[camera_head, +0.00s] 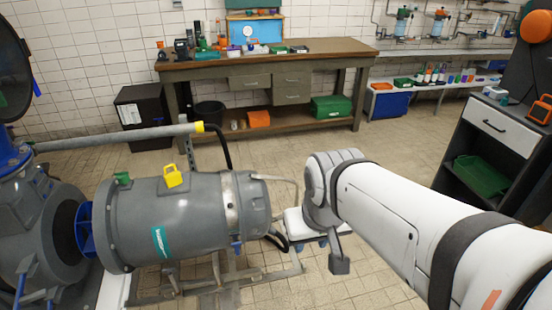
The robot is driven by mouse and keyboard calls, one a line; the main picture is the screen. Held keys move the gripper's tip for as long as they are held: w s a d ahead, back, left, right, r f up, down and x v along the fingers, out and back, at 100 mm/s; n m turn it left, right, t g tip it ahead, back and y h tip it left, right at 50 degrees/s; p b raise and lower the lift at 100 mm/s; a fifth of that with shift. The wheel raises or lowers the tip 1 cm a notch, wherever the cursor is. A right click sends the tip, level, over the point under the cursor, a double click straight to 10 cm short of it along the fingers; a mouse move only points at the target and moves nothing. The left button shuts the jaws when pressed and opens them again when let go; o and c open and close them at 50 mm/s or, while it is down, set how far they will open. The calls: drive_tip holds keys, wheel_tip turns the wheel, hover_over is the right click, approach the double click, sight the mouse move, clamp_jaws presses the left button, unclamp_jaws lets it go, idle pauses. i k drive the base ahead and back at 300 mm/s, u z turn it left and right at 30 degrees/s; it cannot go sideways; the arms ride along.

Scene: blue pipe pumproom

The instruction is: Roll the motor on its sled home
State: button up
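The motor (185,222) is a large grey cylinder with a yellow tag-like piece (172,176) and a teal label, lying on its side at the lower left. It rests above a metal sled frame (230,292), partly hidden below it. Blue coupling parts (87,230) show at its left end, close to the dark grey pump body (38,235); I cannot tell whether they meet. A pale bar (290,184) curves out from the motor's right end. My gripper (277,239) is at the end of my white arm, beside that right end. Its fingers are mostly hidden, so its grip is unclear.
A long grey pole with a yellow end (120,137) runs above the motor. A workbench (270,60) with tools stands at the back. A dark cabinet (495,140) stands at the right. Tiled floor (400,155) is free between bench and arm.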

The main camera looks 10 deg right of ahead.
sight(140, 223)
drive_tip(key=u, duration=0.05)
drive_tip(key=i, duration=1)
drive_tip(key=z, duration=0.05)
